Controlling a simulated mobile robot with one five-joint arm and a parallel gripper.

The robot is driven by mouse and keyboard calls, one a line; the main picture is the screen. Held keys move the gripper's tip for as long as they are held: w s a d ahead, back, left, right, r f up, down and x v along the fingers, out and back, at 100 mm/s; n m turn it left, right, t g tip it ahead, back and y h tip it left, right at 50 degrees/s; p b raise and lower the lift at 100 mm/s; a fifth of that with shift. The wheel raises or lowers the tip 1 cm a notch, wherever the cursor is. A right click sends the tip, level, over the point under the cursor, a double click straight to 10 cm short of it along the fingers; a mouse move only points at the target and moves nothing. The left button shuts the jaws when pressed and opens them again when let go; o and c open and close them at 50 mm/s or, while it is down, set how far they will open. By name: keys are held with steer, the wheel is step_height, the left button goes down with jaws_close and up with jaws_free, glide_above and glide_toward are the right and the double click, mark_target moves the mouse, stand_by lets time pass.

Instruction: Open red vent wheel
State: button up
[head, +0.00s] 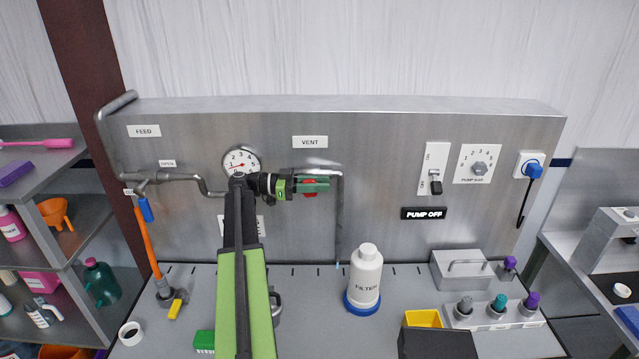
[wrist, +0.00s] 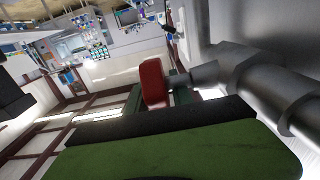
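The red vent wheel (head: 310,186) shows in the head view as a small red patch below the VENT label (head: 310,142), mostly covered by my gripper (head: 312,184). In the wrist view the red wheel (wrist: 153,82) stands edge-on at the end of a grey metal stem and pipe (wrist: 260,85). A green finger with a dark pad fills the bottom of that view, just in front of the wheel. Dark green parts show behind the wheel. My gripper is at the wheel, but I cannot tell whether its fingers touch or clamp it.
The steel panel carries a gauge (head: 241,162), a pump switch (head: 436,186) and a blue plug (head: 534,171). A FILTER bottle (head: 366,275) stands on the bench below, with a grey box (head: 461,270) to its right. A vertical pipe (head: 340,225) runs right beside my gripper.

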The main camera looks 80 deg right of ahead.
jaws_close()
steer(key=shift+w+d+r, duration=0.1)
steer(key=shift+d, duration=0.05)
